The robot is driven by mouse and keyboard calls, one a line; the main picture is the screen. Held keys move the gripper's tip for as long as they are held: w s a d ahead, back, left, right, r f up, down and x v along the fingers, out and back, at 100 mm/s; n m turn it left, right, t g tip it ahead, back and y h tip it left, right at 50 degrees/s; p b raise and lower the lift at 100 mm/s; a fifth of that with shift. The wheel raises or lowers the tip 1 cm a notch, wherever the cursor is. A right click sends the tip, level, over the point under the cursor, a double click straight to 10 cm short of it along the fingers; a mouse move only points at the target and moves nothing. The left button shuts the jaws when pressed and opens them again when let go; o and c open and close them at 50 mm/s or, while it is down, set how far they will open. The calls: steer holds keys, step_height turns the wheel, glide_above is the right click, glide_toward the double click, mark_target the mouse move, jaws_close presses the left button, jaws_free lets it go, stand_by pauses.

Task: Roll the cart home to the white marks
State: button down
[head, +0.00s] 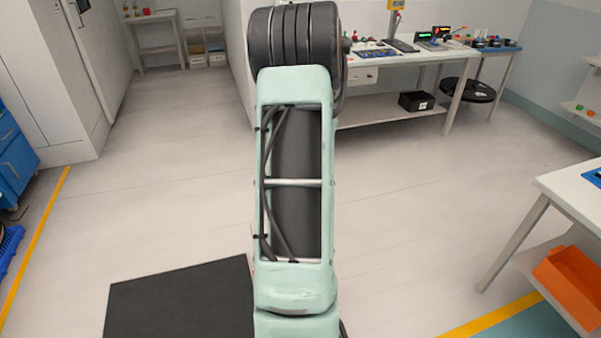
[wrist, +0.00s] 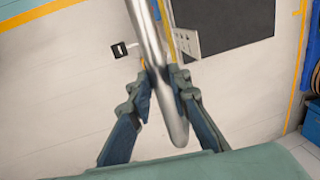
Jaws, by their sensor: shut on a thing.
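In the wrist view my gripper (wrist: 161,78) is shut on a shiny metal bar (wrist: 149,30), with one finger on each side of it. The bar looks like the cart's handle and runs from the top edge down past the fingers, where its rounded end shows. A pale plate with small holes (wrist: 187,42) sits beside the bar. The rest of the cart cannot be made out clearly. In the head view my arm fills the middle and hides my gripper and the bar. I cannot pick out the white marks with certainty.
A dark mat (head: 180,300) lies on the floor at lower left; a dark rectangle (wrist: 235,20) shows in the wrist view. A workbench (head: 400,58) stands at the back, a table (head: 572,190) at right, blue drawers (head: 14,160) at left. The middle floor is clear.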

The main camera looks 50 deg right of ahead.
steer(key=shift+s+d, duration=0.25)
steer(key=shift+d, duration=0.15)
steer(key=c, duration=1.8)
jaws_free()
steer(key=shift+a, duration=0.1)
steer(key=shift+r, duration=0.25)
step_height(320, 180, up, 11)
steer(key=s+d, duration=0.1)
steer(key=d, duration=0.1)
steer(key=shift+s+r, duration=0.15)
steer(key=shift+r, duration=0.05)
